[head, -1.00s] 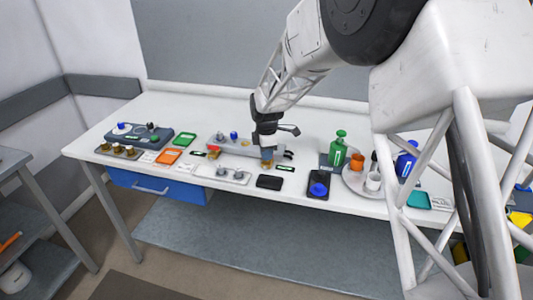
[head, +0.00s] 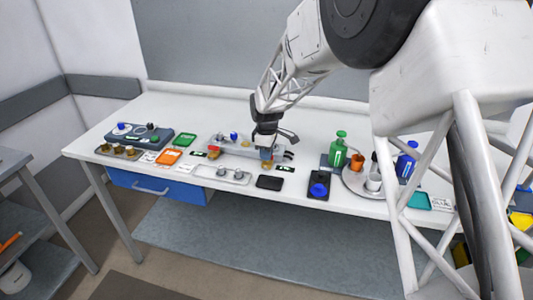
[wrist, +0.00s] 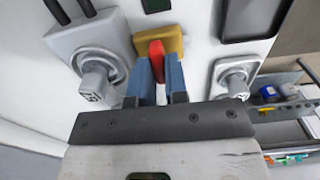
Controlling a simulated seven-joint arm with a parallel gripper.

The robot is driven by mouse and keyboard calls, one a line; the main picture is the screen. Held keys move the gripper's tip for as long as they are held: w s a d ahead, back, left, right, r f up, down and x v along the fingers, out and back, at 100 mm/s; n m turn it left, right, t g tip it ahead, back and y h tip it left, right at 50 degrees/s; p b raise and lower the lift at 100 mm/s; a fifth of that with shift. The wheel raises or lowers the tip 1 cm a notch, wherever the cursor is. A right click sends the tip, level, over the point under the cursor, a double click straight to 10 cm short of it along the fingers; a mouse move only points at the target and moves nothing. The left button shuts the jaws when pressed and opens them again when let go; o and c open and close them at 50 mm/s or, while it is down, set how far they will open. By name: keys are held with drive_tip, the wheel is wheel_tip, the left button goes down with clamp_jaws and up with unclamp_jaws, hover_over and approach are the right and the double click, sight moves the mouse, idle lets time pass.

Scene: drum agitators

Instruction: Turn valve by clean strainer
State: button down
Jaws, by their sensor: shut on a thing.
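A red valve handle (wrist: 157,62) on a yellow body shows between my blue fingertips in the wrist view. My gripper (wrist: 160,78) is shut on this handle; the fingers hide part of it. In the head view my gripper (head: 266,156) is at the right end of a grey manifold (head: 238,149), with yellow showing just below the fingers. A second red and yellow valve (head: 213,152) sits at the manifold's left end. In the wrist view a grey fitting with a square peg (wrist: 97,80) stands left of my fingers, and another (wrist: 237,80) stands right. I cannot tell which strainer is clean.
A tray with grey parts (head: 222,175) lies in front of the manifold, beside a black pad (head: 269,182). A green bottle (head: 338,151) and a round tray (head: 357,184) stand to the right. The back of the table is clear.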

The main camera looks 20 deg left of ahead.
drive_tip(key=c, duration=1.1)
unclamp_jaws()
drive_tip(key=shift+c, duration=0.2)
drive_tip(key=shift+r, duration=3.95)
